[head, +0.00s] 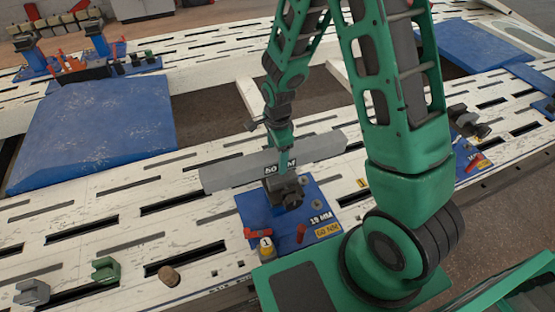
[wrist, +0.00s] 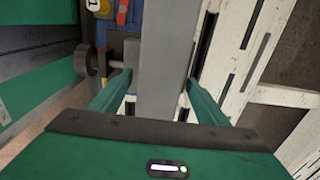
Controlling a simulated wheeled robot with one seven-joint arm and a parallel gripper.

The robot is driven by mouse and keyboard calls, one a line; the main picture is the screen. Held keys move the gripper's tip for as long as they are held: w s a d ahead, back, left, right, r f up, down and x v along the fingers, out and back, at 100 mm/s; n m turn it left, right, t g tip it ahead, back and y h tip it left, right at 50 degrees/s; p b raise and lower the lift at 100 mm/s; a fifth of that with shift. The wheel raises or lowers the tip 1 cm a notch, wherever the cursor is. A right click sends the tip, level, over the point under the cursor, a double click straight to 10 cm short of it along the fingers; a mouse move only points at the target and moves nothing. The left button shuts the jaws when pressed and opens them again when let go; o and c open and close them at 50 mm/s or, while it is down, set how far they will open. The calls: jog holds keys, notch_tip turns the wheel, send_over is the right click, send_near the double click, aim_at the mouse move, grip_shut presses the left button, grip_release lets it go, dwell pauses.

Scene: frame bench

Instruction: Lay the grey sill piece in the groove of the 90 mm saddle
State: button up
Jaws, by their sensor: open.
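The grey sill piece (head: 230,175) is a long flat bar lying across the bench in the head view, behind a dark clamp-like block. A dark label, partly covered by my gripper, reads something like "50 M". In the wrist view the bar (wrist: 166,60) runs between my fingers. My gripper (wrist: 158,82) is open, one finger on each side of the bar; I cannot tell whether either finger touches it. In the head view my gripper (head: 283,172) is at the middle of the bar. I cannot tell which fixture is the 90 mm saddle.
Another dark fixture (head: 467,122) is at right. Green (head: 106,269) and grey blocks stand front left. A large blue sheet (head: 95,130) lies left.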

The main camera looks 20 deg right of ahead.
jog(key=shift+c, duration=0.6)
grip_shut()
jog(key=shift+w, duration=0.1)
jog(key=shift+r, duration=0.2)
